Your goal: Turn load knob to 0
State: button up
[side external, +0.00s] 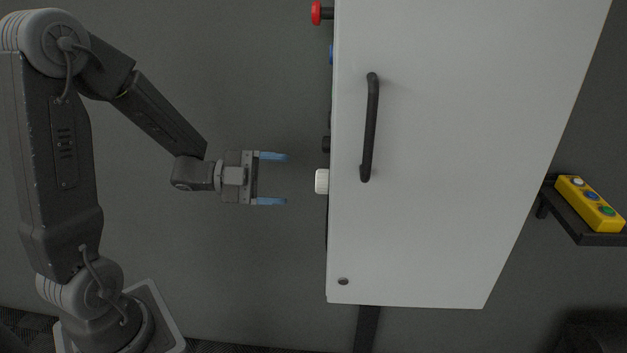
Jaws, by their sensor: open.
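A white ribbed knob (322,181) sticks out from the left face of a white cabinet (440,190); it looks like the load knob. Its dial face and any markings are turned away from this view, so its setting cannot be read. My gripper (273,179) is open and empty to the left of the knob, at about its height. Its two blue fingertips point right at the cabinet, one above and one below the knob's level, with a gap between them and the knob.
On the same face, a red button (317,13), a blue part (331,54) and a black part (326,144) stick out above the white knob. A black handle (371,125) is on the cabinet's side. A yellow button box (590,203) rests on a shelf at right.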

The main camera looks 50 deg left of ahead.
aim_at(322, 178)
jog(key=x, duration=0.7)
jog(key=shift+c, duration=0.4)
jog(key=c, duration=0.8)
jog(key=shift+c, duration=0.2)
jog(key=shift+n, duration=0.3)
jog(key=shift+w+a+n, duration=0.1)
jog(key=shift+n, duration=3.75)
jog(key=shift+w+a+n, duration=0.1)
jog(key=shift+n, duration=3.75)
